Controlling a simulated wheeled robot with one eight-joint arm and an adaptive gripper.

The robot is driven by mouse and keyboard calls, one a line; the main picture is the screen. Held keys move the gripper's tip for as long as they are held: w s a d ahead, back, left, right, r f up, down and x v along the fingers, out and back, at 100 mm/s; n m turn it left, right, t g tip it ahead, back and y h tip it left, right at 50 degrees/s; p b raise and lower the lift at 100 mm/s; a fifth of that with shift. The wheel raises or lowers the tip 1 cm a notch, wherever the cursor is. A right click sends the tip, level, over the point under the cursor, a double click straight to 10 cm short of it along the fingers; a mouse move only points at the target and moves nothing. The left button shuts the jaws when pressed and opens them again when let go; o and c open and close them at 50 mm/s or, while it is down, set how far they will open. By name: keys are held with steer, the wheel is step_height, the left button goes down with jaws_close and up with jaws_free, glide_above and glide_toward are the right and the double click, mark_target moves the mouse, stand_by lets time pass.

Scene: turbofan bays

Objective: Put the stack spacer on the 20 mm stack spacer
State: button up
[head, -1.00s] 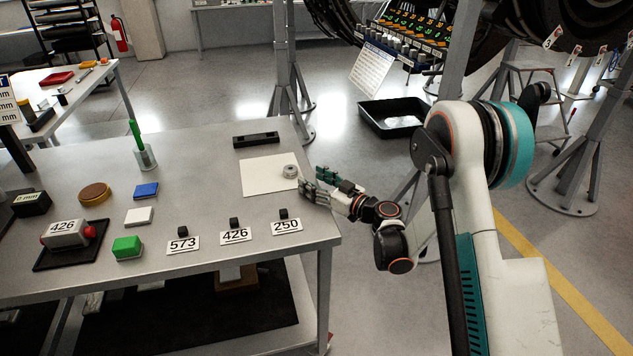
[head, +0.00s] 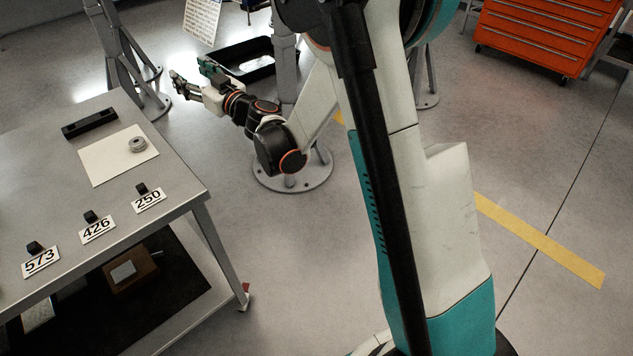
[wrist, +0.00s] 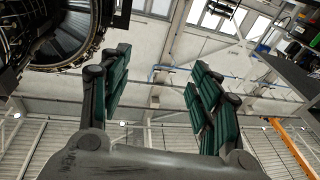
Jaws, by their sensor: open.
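A small grey ring-shaped spacer piece (head: 138,144) lies on the white sheet (head: 105,165) near its right edge. It looks like one or more flat rings stacked together; I cannot tell how many, nor tell the two spacers apart. My gripper (head: 192,80) is beyond the table's far right edge, clear of the spacer and apart from it. In the wrist view my gripper (wrist: 162,88) is open, with teal-padded fingers spread wide and nothing between them. That view points up at the ceiling and shows no spacer.
A black slotted block (head: 90,123) lies behind the sheet. Number cards 250 (head: 149,200), 426 (head: 97,230) and 573 (head: 41,262) stand along the front edge with small black blocks. A black floor tray (head: 235,62) and a stand foot (head: 290,170) are off the table.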

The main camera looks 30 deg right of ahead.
steer(key=s+d+r+m+h, duration=0.4)
steer(key=d+r+h, duration=0.2)
steer(key=d+r, duration=0.15)
steer(key=s+d+m+g+h, duration=0.2)
steer(key=s+d+h, duration=0.2)
steer(key=s+d, duration=0.4)
steer(key=s+f+g, duration=0.2)
steer(key=s, duration=0.5)
steer(key=s+d+f+g, duration=0.1)
steer(key=s+f+g, duration=0.1)
steer(key=s, duration=0.5)
steer(key=shift+s+f+m, duration=0.25)
steer(key=shift+m, duration=0.15)
steer(key=shift+o, duration=0.5)
steer(key=s+a+f+g+y, duration=0.1)
steer(key=s+f, duration=0.3)
steer(key=s, duration=0.4)
steer(key=s+a+f+n+g, duration=0.1)
steer(key=s+a+f+g, duration=0.1)
steer(key=s, duration=0.6)
steer(key=shift+a+f+n+g+y, duration=0.3)
steer(key=shift+a+f+g+y, duration=0.1)
steer(key=shift+f+g, duration=0.5)
steer(key=shift+w, duration=0.15)
